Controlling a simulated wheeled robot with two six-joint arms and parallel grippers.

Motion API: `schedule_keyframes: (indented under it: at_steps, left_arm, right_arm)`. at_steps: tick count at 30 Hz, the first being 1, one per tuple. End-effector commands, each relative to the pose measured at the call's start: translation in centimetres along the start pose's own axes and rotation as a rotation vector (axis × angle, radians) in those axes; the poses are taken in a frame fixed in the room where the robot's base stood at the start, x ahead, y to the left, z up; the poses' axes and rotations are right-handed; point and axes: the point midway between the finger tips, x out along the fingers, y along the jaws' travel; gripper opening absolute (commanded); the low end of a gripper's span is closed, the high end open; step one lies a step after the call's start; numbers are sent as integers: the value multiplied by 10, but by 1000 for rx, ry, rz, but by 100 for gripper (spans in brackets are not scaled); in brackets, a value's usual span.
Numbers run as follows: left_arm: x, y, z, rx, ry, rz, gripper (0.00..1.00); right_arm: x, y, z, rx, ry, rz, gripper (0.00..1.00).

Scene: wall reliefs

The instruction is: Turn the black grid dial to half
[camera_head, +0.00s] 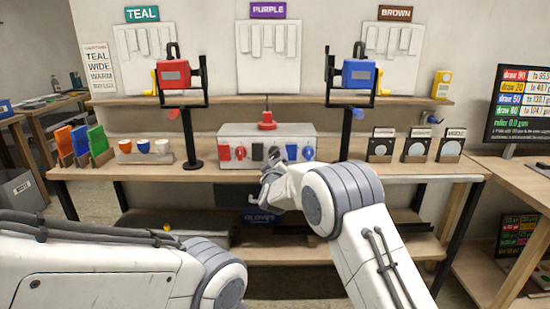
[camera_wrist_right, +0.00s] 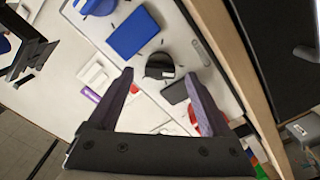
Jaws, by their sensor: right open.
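The black grid dial (camera_head: 274,152) is a round dark knob on the front of a grey panel box (camera_head: 225,138), between a black square piece (camera_head: 258,152) and a blue piece (camera_head: 291,152). In the right wrist view the black dial (camera_wrist_right: 160,66) has a small white label and lies just beyond the fingertips, roughly centred between them. My right gripper (camera_head: 268,184) is in front of and below the panel; in the wrist view its two purple fingers (camera_wrist_right: 158,76) are spread, with nothing held. My left arm shows low at the left, but its gripper is out of view.
A red crank box (camera_head: 174,74) and a blue one (camera_head: 358,73) stand above.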

Motion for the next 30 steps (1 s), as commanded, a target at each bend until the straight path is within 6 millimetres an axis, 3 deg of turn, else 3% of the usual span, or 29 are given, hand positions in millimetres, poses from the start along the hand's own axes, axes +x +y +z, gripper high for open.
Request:
schedule_keyframes:
  at_steps: [6, 15, 17, 22, 30]
  left_arm:
    - [-2, 0, 0, 0, 0, 0, 0]
    - [-2, 0, 0, 0, 0, 0, 0]
    - [-2, 0, 0, 0, 0, 0, 0]
    - [-2, 0, 0, 0, 0, 0, 0]
    - [0, 0, 0, 0, 0, 0, 0]
  right_arm:
    - [13, 0, 0, 1, 1, 0, 82]
    - [15, 0, 0, 0, 0, -1, 82]
    - [15, 0, 0, 0, 0, -1, 63]
    - [15, 0, 0, 0, 1, -1, 0]
    - [14, -1, 0, 23, 1, -1, 0]
